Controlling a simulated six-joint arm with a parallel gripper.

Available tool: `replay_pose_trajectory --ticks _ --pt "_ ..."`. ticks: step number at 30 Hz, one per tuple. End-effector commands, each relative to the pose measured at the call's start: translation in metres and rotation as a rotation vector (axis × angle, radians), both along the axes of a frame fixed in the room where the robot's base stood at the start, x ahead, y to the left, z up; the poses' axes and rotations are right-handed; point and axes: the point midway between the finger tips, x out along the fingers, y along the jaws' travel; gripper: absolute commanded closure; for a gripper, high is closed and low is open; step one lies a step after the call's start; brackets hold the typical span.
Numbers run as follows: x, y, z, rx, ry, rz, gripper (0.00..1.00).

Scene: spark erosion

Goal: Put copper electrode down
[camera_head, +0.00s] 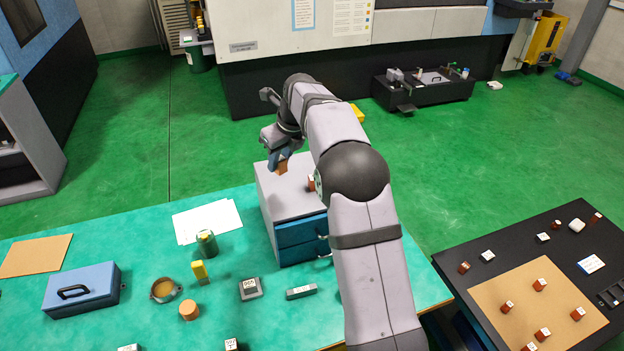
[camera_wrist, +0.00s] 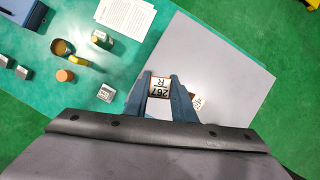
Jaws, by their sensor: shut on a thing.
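My gripper (camera_head: 279,158) is shut on a copper electrode (camera_head: 282,168) at the top of the drawer cabinet (camera_head: 265,206). In the wrist view the two blue fingers (camera_wrist: 160,92) hold the electrode (camera_wrist: 159,87) from both sides, and its white label shows "267 R". I cannot tell whether its base touches the grey top. A second copper electrode (camera_head: 311,184) stands on the cabinet top to the right, partly behind my arm. In the wrist view its labelled top (camera_wrist: 196,101) shows beside the right finger.
The green table holds a blue toolbox (camera_head: 82,289), a green jar (camera_head: 207,242), a yellow item (camera_head: 200,272) and a round pot (camera_head: 164,290). A black table (camera_head: 460,242) at right bears several electrodes on a brown mat (camera_head: 520,290). The cabinet's far top is bare.

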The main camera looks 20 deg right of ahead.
Motion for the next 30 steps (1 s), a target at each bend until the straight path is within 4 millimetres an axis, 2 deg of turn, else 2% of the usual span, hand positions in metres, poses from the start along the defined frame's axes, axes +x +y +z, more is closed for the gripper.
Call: replay_pose_trajectory --ticks 5,12,23,30 --pt "0.000 0.000 -0.015 0.000 0.002 -0.001 1.00" --pt "-0.001 0.000 -0.049 0.000 0.002 -0.001 1.00" --pt "0.000 0.000 -0.066 0.001 0.000 0.000 1.00" --pt "0.000 0.000 -0.091 0.000 0.000 0.000 1.00"
